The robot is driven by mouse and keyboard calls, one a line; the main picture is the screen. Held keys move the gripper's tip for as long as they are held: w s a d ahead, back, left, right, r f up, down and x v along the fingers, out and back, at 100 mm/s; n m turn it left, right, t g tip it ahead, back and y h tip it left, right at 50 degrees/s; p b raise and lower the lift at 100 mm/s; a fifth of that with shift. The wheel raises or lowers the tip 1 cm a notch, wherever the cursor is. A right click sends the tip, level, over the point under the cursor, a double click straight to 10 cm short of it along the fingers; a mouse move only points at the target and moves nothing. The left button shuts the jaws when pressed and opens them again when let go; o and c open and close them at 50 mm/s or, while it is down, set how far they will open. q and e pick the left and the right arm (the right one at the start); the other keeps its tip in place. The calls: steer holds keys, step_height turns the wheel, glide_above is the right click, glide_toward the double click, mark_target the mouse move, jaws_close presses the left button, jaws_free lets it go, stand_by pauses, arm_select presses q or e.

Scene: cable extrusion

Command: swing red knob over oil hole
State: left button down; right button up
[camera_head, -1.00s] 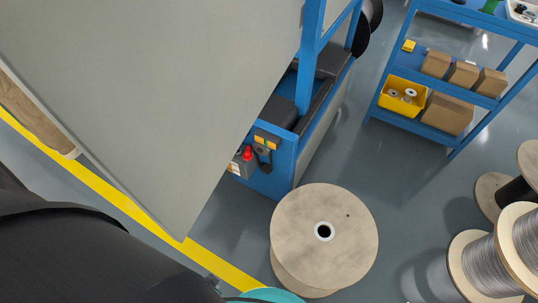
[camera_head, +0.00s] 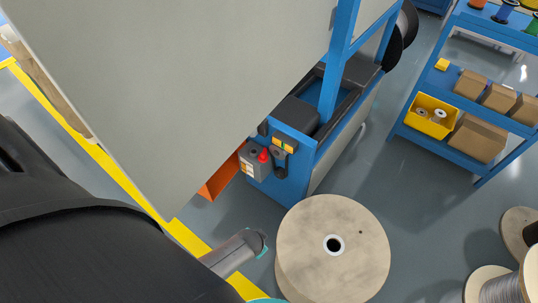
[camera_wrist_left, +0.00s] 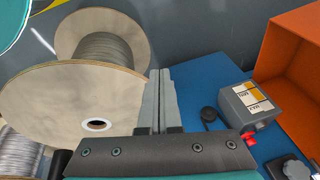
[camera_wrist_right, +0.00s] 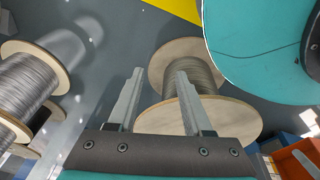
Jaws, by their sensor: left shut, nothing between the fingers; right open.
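The red knob (camera_head: 264,155) stands on top of a grey box (camera_head: 252,164) with a label, at the end of the blue machine. In the left wrist view the labelled grey box (camera_wrist_left: 253,107) is right of my left gripper (camera_wrist_left: 160,76), and a red part (camera_wrist_left: 248,138) shows at its lower edge, partly hidden by the gripper body. My left gripper is shut and empty, apart from the box. The oil hole cannot be clearly made out. My right gripper (camera_wrist_right: 158,76) is open and empty, with a cable spool beyond it.
A large wooden spool (camera_head: 333,215) stands before the blue machine (camera_head: 290,180). An orange panel (camera_head: 220,180) is beside the grey box. A large grey panel (camera_head: 170,90) fills the upper left.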

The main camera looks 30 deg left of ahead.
mark_target(267, 158)
arm_select(q)
steer(key=w+a+r+n+y+b, duration=0.1)
steer(key=w+a+r+y+b, duration=0.1)
steer(key=w+r, duration=0.5)
steer(key=w+a+r+n+t+y+b, duration=0.1)
steer(key=w+r+b, duration=0.2)
steer(key=w+r, duration=0.4)
steer(key=w, duration=0.6)
steer(key=shift+a+r+t+y, duration=0.3)
steer(key=shift+a+y, duration=0.05)
steer(key=shift+y, duration=0.05)
arm_select(e)
steer(key=w+a+r, duration=0.3)
steer(key=w+r, duration=0.3)
steer(key=r, duration=0.3)
steer(key=shift+w+a+t, duration=0.2)
steer(key=shift+a+t, duration=0.1)
arm_select(q)
steer(key=shift+w+a+f+b, duration=0.1)
steer(key=shift+w+f+b, duration=0.05)
steer(key=shift+b, duration=0.2)
arm_select(e)
steer(key=shift+w+r+y, duration=0.1)
steer(key=shift+y, duration=0.2)
